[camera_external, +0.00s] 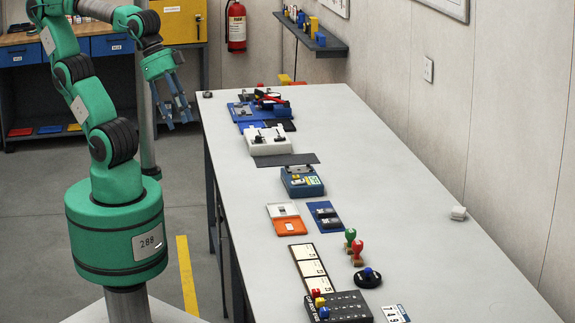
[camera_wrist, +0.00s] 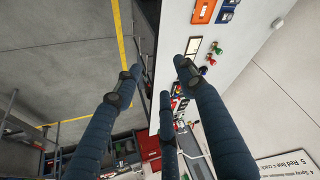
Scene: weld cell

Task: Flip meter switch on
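The likely meter is a blue box (camera_external: 302,181) with a small light display and a yellow-green strip, midway along the long grey table. Its switch is too small for me to tell its position. I cannot make out the meter in the wrist view. My gripper (camera_external: 174,115) hangs in the air left of the table's far part, away from the meter and touching nothing. The wrist view shows its three dark blue fingers (camera_wrist: 160,80) spread apart with nothing between them.
The table (camera_external: 390,190) holds a white box with black levers (camera_external: 267,140) behind the meter. An orange tray (camera_external: 289,226), a blue mat with black blocks (camera_external: 325,217), stamps (camera_external: 358,250) and a black button box (camera_external: 338,307) stand nearer. The table's right side is mostly clear.

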